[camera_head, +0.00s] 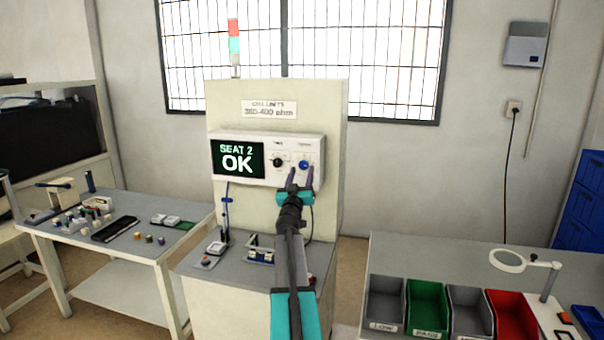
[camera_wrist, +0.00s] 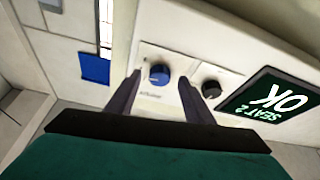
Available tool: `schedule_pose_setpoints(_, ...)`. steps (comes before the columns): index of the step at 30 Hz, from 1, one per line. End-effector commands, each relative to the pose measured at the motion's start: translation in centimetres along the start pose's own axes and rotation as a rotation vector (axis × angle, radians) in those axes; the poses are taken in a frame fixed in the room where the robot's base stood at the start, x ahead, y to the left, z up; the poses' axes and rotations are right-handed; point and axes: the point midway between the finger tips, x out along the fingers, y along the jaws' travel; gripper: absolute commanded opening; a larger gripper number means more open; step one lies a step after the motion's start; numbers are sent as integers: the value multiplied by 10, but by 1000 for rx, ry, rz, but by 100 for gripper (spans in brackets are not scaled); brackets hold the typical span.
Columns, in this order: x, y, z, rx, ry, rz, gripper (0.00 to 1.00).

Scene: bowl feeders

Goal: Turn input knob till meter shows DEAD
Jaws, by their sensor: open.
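The meter (camera_head: 222,176) is a white box on the front of a cream cabinet. Its screen (camera_head: 237,160) reads "SEAT 2 OK" in white on dark green; the screen also shows in the wrist view (camera_wrist: 266,103). A blue knob (camera_head: 306,164) is at the right of the meter face, and a black knob (camera_head: 277,162) is left of it. In the wrist view the blue knob (camera_wrist: 158,74) lies between my two open fingers, apart from both. My gripper (camera_head: 300,178) is open in front of the meter. The small labels by the knobs are too blurred to read.
A sign (camera_head: 269,110) above the meter reads 380-400 ohm, partly blurred. A side table (camera_head: 120,275) with small parts is at left; coloured bins (camera_head: 427,305) stand on a bench at right.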

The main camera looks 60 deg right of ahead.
Motion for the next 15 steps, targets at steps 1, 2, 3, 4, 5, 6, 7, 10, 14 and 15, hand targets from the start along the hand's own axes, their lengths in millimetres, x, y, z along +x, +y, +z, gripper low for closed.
schedule_pose_setpoints(1, -7, 0, 0, 0, 0, 0, 48)
schedule_pose_setpoints(2, -10, 0, 0, 0, 0, 0, 48)
schedule_pose_setpoints(3, -14, 0, 0, 0, 0, 0, 48)
schedule_pose_setpoints(4, -16, 0, 0, 0, 0, 0, 48)
schedule_pose_setpoints(5, -20, 0, 0, 0, 0, 0, 48)
schedule_pose_setpoints(6, -24, 0, 0, 0, 0, 0, 48)
schedule_pose_setpoints(7, -26, 0, 0, 0, 0, 0, 48)
schedule_pose_setpoints(10, -36, 0, 0, 0, 0, -1, 48)
schedule_pose_setpoints(14, -49, -1, 1, 0, -1, -1, 48)
schedule_pose_setpoints(15, -53, -1, 1, 0, -1, -1, 48)
